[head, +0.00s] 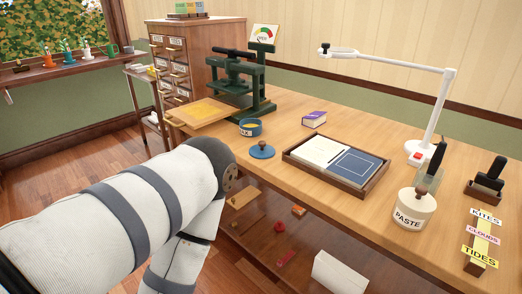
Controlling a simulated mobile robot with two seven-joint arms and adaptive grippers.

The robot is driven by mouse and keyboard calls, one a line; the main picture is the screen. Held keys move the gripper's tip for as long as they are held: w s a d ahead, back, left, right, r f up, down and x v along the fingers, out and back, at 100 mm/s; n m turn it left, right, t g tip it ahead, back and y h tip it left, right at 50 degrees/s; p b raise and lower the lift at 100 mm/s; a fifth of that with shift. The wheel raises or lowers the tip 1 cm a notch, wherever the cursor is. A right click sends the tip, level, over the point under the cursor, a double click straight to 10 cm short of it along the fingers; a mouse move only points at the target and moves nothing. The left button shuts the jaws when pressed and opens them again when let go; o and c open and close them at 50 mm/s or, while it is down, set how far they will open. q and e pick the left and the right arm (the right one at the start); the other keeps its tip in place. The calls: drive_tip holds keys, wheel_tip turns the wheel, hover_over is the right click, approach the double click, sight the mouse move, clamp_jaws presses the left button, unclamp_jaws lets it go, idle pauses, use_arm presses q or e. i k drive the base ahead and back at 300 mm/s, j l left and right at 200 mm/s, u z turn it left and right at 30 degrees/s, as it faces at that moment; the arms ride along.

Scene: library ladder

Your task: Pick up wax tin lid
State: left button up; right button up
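The wax tin lid is a round blue disc with a small brown knob (262,150), lying on the wooden table near its front left edge. The open blue wax tin (250,128) stands just behind it, with yellow wax showing inside. My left arm, in a pale padded sleeve with grey bands, comes in from the left and bends just left of the lid, apart from it. Its forearm runs down out of the picture, so my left gripper is not visible. My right arm and gripper are not in view.
A wooden tray (376,183) with papers and a blue book lies right of the lid. A green press (240,85) stands behind the tin. A shelf with small items lies below.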

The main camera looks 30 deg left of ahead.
sight(261, 151)
drive_tip(key=j+z, duration=0.25)
drive_tip(key=j, duration=0.4)
drive_tip(key=j+z, duration=0.3)
drive_tip(key=j, duration=0.4)
drive_tip(key=j+z, duration=0.25)
drive_tip(key=j, duration=0.45)
drive_tip(key=k+j+z, duration=0.15)
drive_tip(key=j+z, duration=0.15)
drive_tip(key=j, duration=0.35)
